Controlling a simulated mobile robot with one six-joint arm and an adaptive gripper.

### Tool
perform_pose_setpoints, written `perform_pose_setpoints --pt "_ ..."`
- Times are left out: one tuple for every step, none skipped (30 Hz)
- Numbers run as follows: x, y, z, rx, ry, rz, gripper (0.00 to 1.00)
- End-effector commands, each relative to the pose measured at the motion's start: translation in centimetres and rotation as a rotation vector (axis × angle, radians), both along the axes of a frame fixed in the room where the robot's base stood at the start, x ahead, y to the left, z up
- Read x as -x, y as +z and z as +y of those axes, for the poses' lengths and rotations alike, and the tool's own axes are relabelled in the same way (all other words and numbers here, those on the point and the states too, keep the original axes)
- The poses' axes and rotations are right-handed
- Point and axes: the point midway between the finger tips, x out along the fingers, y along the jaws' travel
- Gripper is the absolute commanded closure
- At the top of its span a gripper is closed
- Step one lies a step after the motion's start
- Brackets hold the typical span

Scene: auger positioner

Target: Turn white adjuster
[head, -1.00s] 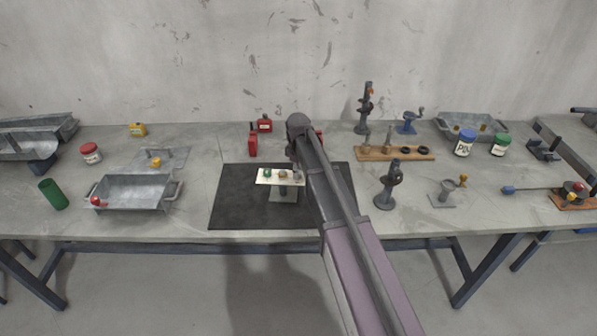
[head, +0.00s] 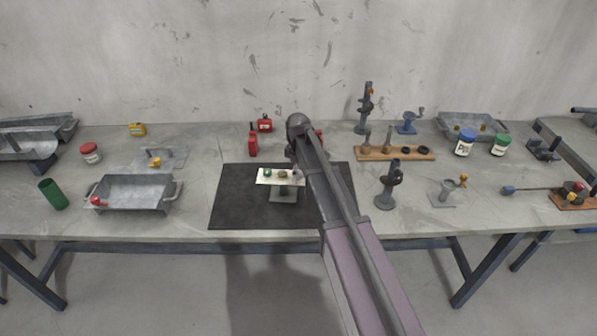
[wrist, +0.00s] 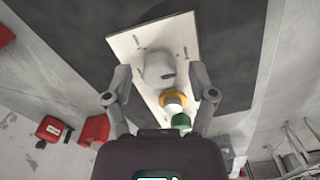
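The auger positioner is a pale plate (head: 262,180) on a stand, set on the black mat (head: 232,211). In the wrist view the plate (wrist: 126,43) carries a white adjuster (wrist: 159,69), a yellow one (wrist: 172,100) and a green one (wrist: 181,122) in a row. The green knob (head: 267,173) and yellow knob (head: 283,174) also show in the head view; my arm covers the right end of the plate. My gripper (wrist: 158,84) is open, its fingers apart on either side of the white adjuster. I cannot tell whether either finger touches it.
Red cans (head: 252,144) stand behind the mat. A grey metal tray (head: 135,193) is to the left. A dark clamp-like tool (head: 390,184) and a wooden rack (head: 396,153) stand to the right. The mat is bare left of the plate.

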Motion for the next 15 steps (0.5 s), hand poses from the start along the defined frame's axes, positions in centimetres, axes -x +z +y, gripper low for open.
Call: perform_pose_setpoints --pt "-0.02 0.01 -0.02 0.000 0.000 0.000 0.24" --pt "-0.02 0.01 -0.02 0.000 -0.001 -0.001 0.24" --pt "-0.02 0.01 -0.02 0.000 -0.001 -0.001 0.24" --pt "-0.02 0.01 -0.02 0.000 -0.001 -0.001 0.24" --pt "-0.02 0.01 -0.02 0.000 -0.001 -0.001 0.24" --pt "-0.03 0.01 -0.02 0.000 -0.001 -0.001 0.24" --pt "-0.04 0.01 -0.03 0.000 -0.001 -0.001 0.24" --pt "-0.04 0.01 -0.03 0.000 -0.001 -0.001 0.24" --pt "-0.04 0.01 -0.03 0.000 -0.002 -0.001 0.24" --pt "-0.04 0.01 -0.03 0.000 -0.004 -0.001 0.24" --pt "-0.04 0.01 -0.03 0.000 -0.006 -0.001 0.24" --pt "-0.04 0.02 -0.03 0.000 -0.010 -0.001 0.24" --pt "-0.04 0.02 -0.03 0.000 -0.013 -0.001 0.24" --pt "-0.04 0.02 -0.03 0.000 -0.018 -0.001 0.24" --pt "-0.04 0.02 -0.04 0.000 -0.026 -0.001 0.24"
